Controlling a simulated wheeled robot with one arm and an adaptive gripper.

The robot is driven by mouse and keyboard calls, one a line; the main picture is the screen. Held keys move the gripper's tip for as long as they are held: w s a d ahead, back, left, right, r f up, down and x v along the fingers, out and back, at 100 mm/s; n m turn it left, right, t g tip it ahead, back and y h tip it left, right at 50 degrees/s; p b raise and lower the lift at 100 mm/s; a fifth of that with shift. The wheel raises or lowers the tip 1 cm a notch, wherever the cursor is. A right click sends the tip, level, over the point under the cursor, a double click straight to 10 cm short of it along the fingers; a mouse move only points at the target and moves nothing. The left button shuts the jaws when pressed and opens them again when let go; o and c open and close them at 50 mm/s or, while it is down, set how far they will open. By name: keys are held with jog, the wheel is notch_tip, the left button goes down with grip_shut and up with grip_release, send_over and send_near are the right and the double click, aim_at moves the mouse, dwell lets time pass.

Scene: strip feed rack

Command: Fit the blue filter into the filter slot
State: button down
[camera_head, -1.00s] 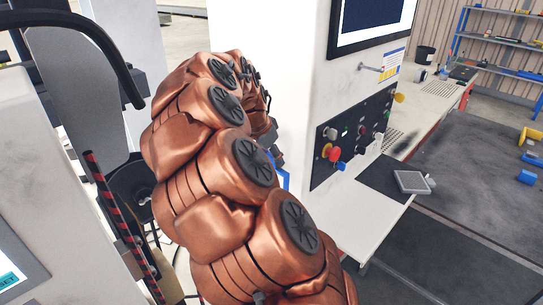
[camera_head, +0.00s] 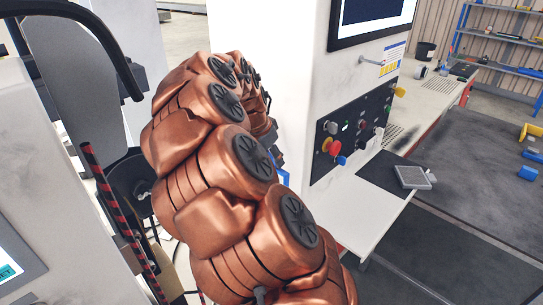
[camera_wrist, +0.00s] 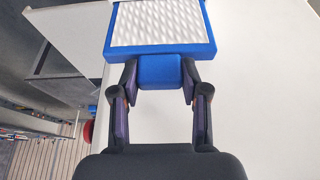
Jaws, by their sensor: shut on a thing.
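The blue filter (camera_wrist: 158,22) has a blue frame around a white pleated face and shows at the top of the wrist view, partly cut off by the picture edge. My gripper (camera_wrist: 160,74) is shut on the blue tab at the filter's near side, one finger on each side. In the head view my copper arm hides the gripper and most of what it holds. A small blue edge (camera_head: 284,178), likely the filter, shows just right of the arm beside the white machine. I cannot make out the filter slot in either view.
The white machine (camera_head: 270,70) stands close to my arm, with a black control panel (camera_head: 350,132) on its side. A grey framed block (camera_head: 411,177) lies on a dark mat (camera_head: 385,172) on the white bench. A blue shelf rack (camera_head: 500,40) stands far right.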

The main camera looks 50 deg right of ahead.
jog(key=shift+f+b, duration=0.55)
jog(key=shift+f, duration=0.6)
jog(key=c, duration=0.5)
grip_release()
jog(key=shift+r, duration=0.1)
jog(key=v, duration=1.2)
